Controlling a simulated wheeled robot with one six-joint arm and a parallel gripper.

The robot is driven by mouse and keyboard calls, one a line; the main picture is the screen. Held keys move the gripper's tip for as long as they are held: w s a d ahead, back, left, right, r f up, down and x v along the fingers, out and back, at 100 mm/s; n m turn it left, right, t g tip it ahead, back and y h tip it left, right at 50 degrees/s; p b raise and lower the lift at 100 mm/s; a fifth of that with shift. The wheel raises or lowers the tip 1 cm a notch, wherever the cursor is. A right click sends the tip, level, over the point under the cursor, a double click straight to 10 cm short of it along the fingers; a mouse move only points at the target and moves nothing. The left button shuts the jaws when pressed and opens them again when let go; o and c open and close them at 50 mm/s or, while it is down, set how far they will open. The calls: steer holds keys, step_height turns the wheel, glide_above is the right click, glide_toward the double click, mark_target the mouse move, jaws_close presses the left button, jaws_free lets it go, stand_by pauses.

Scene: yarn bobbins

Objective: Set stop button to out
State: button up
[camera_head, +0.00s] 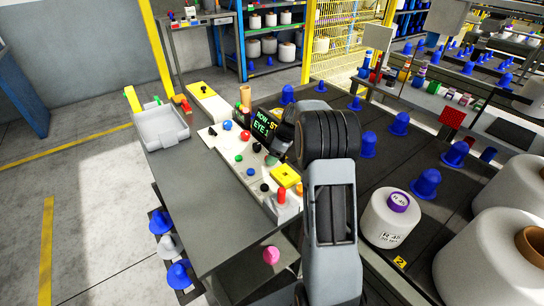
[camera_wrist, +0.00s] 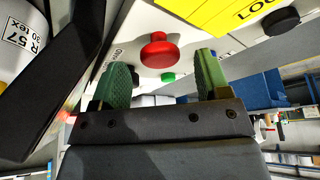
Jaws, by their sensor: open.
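The red mushroom-shaped stop button (camera_wrist: 158,50) stands on the pale panel in the wrist view, beyond and between my two green fingertips. A red round button (camera_head: 246,135) also shows on the console in the head view; I cannot tell if it is the same one. My gripper (camera_wrist: 163,72) is open, with nothing between its fingers, and a visible gap separates each finger from the red button in the picture. In the head view my arm hides part of the console and most of the gripper. I cannot tell whether the button is pressed in or out.
A small green button (camera_wrist: 168,77), a black knob (camera_wrist: 281,20) and a yellow label (camera_wrist: 235,15) are close by. The console also carries a yellow block (camera_head: 286,175) and a red-topped lever (camera_head: 281,195). A grey tray (camera_head: 163,143) sits at left; the dark tabletop (camera_head: 205,195) is clear.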

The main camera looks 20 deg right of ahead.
steer(key=shift+w+a+f, duration=0.1)
steer(key=shift+a+f, duration=0.1)
steer(key=shift+f, duration=0.45)
steer(key=c, duration=1.3)
steer(key=shift+w+r, duration=0.1)
steer(key=shift+r, duration=0.7)
steer(key=o, duration=1.3)
steer(key=v, duration=1.4)
steer(key=shift+f, duration=0.15)
